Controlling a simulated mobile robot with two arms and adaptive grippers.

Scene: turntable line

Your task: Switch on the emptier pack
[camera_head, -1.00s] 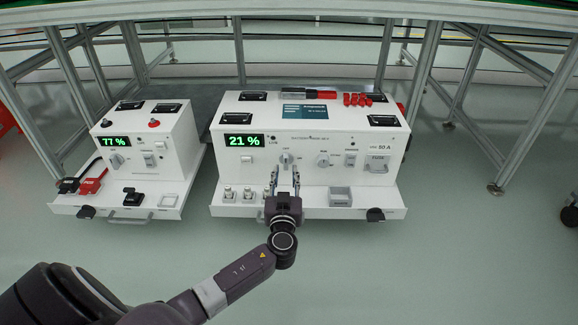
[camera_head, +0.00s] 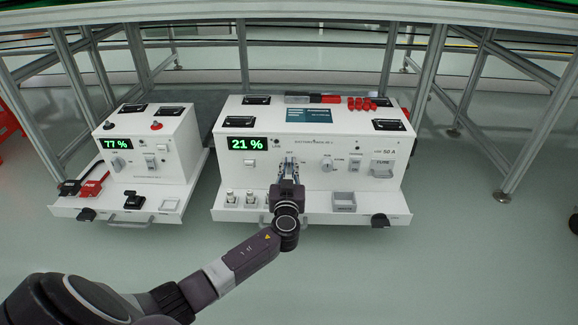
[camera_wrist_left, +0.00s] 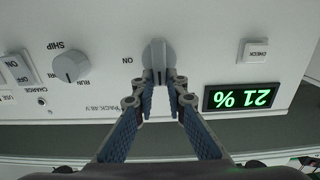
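The pack reading 21 % (camera_head: 350,205) is the large white box at centre. The smaller white pack reading 77 % (camera_head: 160,180) stands to its left. On the 21 % pack, a grey rotary knob (camera_wrist_left: 158,54) sits on the front panel, with ON printed to its left in the upside-down wrist view. OFF is printed above it in the head view. My left gripper (camera_head: 290,168) is at this knob, its fingertips (camera_wrist_left: 161,78) on either side of the knob's handle. I cannot tell whether they press on it. My right gripper is not in view.
A second knob (camera_wrist_left: 70,66), marked RUN and SHIP, sits beside the first. A CHECK button (camera_wrist_left: 254,51) is near the 21 % display (camera_wrist_left: 240,97). Table legs (camera_head: 525,120) stand around the packs. The floor in front is clear.

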